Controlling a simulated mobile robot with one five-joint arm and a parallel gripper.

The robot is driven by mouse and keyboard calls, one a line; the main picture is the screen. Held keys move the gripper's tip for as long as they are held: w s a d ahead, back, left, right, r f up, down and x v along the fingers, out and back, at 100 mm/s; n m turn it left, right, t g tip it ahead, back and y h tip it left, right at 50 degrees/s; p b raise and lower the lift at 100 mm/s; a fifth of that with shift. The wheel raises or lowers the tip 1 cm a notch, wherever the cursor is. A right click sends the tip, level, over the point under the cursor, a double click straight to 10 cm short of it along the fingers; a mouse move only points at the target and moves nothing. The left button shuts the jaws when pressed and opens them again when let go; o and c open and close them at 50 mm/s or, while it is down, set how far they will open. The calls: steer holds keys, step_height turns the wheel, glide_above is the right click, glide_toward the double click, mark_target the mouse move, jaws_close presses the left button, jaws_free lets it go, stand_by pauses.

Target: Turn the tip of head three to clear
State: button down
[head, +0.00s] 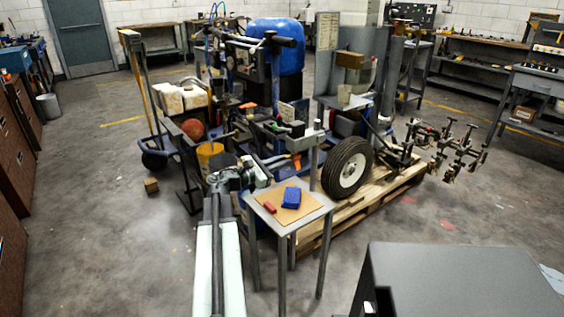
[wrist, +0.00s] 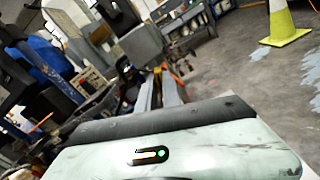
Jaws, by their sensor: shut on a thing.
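The line striper (head: 270,60) stands in the middle of the head view, with a blue tank on top. Several spray heads (head: 447,150) with brass-coloured lower parts hang on a bar at its right side; I cannot tell which is head three, and their tips are too small to read. My arm reaches up from the bottom, and my gripper (head: 262,172) is at the striper's near side, left of the wheel and well apart from those heads. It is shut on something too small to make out.
A small metal table (head: 318,205) with a blue cloth (head: 291,197) and a red item (head: 269,207) stands just right of my arm. A wooden pallet (head: 385,200) lies under the black wheel (head: 347,168). Floor at left is mostly clear.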

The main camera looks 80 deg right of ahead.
steer(key=m, duration=0.5)
steer(key=m, duration=0.9)
steer(key=shift+m, duration=0.3)
steer(key=m, duration=0.9)
steer(key=shift+s, duration=0.15)
